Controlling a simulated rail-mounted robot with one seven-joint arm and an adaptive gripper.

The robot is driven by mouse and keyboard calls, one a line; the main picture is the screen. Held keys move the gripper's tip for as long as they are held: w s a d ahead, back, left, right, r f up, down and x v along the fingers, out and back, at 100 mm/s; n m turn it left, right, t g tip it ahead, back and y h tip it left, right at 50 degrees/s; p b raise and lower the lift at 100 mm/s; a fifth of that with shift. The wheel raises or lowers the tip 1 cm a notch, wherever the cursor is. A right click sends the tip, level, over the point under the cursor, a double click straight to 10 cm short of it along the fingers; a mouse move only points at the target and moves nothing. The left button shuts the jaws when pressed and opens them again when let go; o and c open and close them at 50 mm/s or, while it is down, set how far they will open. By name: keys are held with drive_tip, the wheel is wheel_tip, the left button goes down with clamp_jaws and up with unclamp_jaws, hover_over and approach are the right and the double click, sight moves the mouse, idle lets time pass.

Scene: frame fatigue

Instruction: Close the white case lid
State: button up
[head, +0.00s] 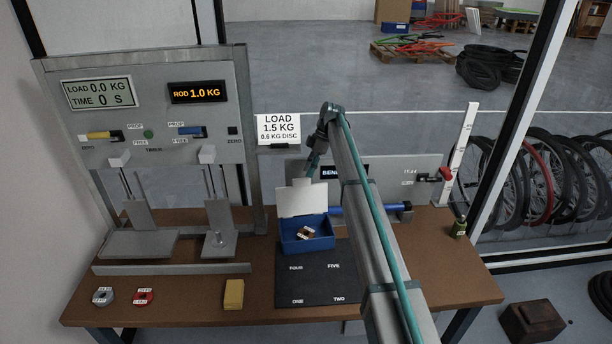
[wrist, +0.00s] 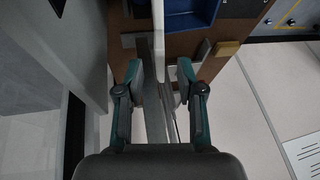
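The blue case (head: 307,244) sits open on the bench, with a small brown-and-white item inside. Its white lid (head: 300,200) stands up at the back of the case. My gripper (head: 313,165) is above and near the lid's upper right corner in the head view, partly hidden by my arm. In the wrist view my gripper (wrist: 160,76) is open, with its two teal fingers apart. The lid (wrist: 158,35) shows there as a narrow white strip running toward the gap between the fingers, and the case (wrist: 208,8) lies beside it. I cannot tell whether the fingers touch the lid.
A dark mat (head: 315,278) with number labels lies in front of the case. A yellow block (head: 233,294) and two ring-shaped weights (head: 144,297) are on the bench front.

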sight(302, 197)
drive_tip(key=shift+p+x, duration=0.55)
drive_tip(key=shift+x, duration=1.55)
clamp_jaws()
